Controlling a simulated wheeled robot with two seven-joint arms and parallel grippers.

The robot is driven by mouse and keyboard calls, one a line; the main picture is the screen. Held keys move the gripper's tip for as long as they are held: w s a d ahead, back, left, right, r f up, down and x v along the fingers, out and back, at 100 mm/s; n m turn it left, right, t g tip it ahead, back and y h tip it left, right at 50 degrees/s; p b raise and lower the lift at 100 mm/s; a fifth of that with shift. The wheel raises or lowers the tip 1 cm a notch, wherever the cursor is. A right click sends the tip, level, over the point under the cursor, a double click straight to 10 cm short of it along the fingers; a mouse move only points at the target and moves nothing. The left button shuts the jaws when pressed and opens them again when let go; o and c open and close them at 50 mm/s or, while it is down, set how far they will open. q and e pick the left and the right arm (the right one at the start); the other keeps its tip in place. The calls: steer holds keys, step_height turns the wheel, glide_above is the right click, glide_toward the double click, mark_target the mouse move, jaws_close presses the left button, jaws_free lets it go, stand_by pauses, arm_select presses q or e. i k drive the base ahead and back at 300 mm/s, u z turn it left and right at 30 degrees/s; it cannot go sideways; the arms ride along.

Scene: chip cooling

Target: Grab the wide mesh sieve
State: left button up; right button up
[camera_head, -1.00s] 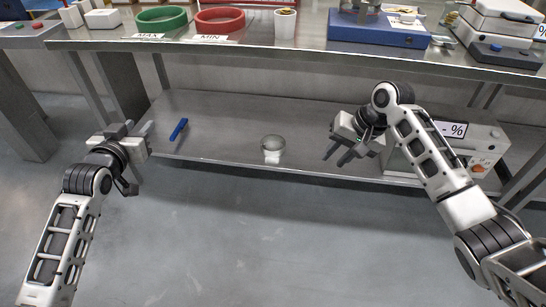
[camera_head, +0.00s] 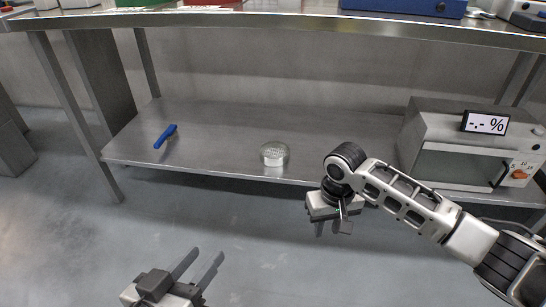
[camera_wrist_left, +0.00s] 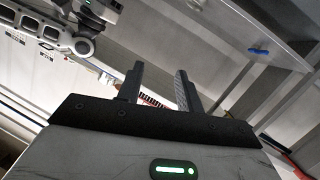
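The wide mesh sieve appears to be the small round, pale, perforated vessel (camera_head: 273,155) near the front edge of the lower shelf in the head view. My left gripper (camera_head: 207,252) is low at the bottom of the head view, in front of the shelf and well apart from the sieve. In the left wrist view its two fingers (camera_wrist_left: 159,70) stand apart with nothing between them. My right gripper (camera_head: 335,222) hangs in front of the shelf, right of the sieve and apart from it. Its fingers are partly hidden, so their opening is unclear.
The lower metal shelf (camera_head: 225,124) is mostly bare. A blue-handled tool (camera_head: 166,136) lies at its left, also in the left wrist view (camera_wrist_left: 258,51). An oven-like box (camera_head: 462,150) with a percent display stands at its right. The worktop edge (camera_head: 270,18) overhangs the shelf.

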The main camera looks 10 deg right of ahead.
mark_target(274, 145)
steer(key=i, duration=1.75)
